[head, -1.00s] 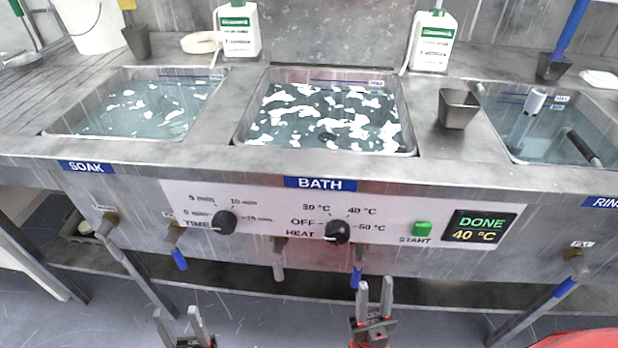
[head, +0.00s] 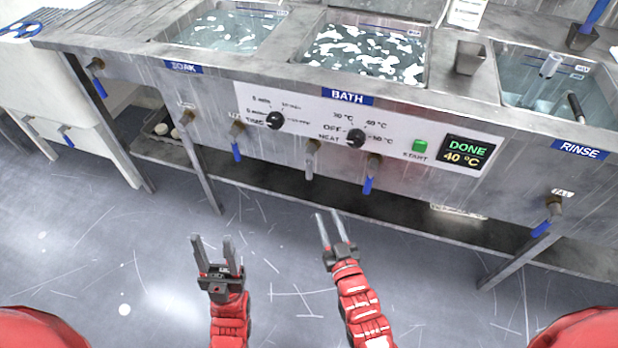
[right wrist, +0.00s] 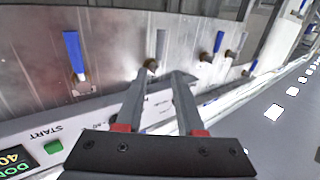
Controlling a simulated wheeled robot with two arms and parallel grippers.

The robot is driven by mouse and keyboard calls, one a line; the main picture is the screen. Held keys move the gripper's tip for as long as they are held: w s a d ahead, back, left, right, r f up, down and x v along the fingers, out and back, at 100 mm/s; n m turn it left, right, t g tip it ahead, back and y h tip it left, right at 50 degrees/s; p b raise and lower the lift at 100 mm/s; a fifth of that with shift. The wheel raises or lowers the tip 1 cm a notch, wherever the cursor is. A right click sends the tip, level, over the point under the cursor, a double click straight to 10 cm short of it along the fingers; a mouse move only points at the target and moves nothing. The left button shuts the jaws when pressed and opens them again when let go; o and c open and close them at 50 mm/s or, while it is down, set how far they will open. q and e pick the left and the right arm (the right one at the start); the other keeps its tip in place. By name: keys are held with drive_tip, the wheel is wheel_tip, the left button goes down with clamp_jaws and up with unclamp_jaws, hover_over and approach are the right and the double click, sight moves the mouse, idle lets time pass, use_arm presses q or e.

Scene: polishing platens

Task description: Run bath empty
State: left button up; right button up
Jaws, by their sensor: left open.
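The bath (head: 366,48) is the middle basin. It holds bluish water with white foam patches. Its panel has a time knob (head: 275,120), a heat knob (head: 355,138), a green start button (head: 392,146) and a display (head: 466,152) reading DONE and 40 °C. Under the panel hang a grey-handled tap (head: 310,160) and a blue-handled tap (head: 369,178), both handles pointing down. My right gripper (head: 328,213) is open and empty, below and in front of these taps. In the right wrist view its fingers point toward the grey-handled tap (right wrist: 160,46). My left gripper (head: 212,238) is open and empty, lower left.
The soak basin (head: 186,40) is left of the bath, the rinse basin (head: 503,103) right. A dark cup (head: 469,57) stands on the rim between bath and rinse. More taps, table legs and a low shelf (head: 270,182) are below. The floor in front is clear.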

sight(310, 172)
drive_tip(key=b+x, duration=0.2)
drive_tip(key=x, duration=1.5)
drive_tip(key=shift+w+f, duration=0.15)
drive_tip(key=shift+w, duration=0.1)
clamp_jaws()
idle(0.6)
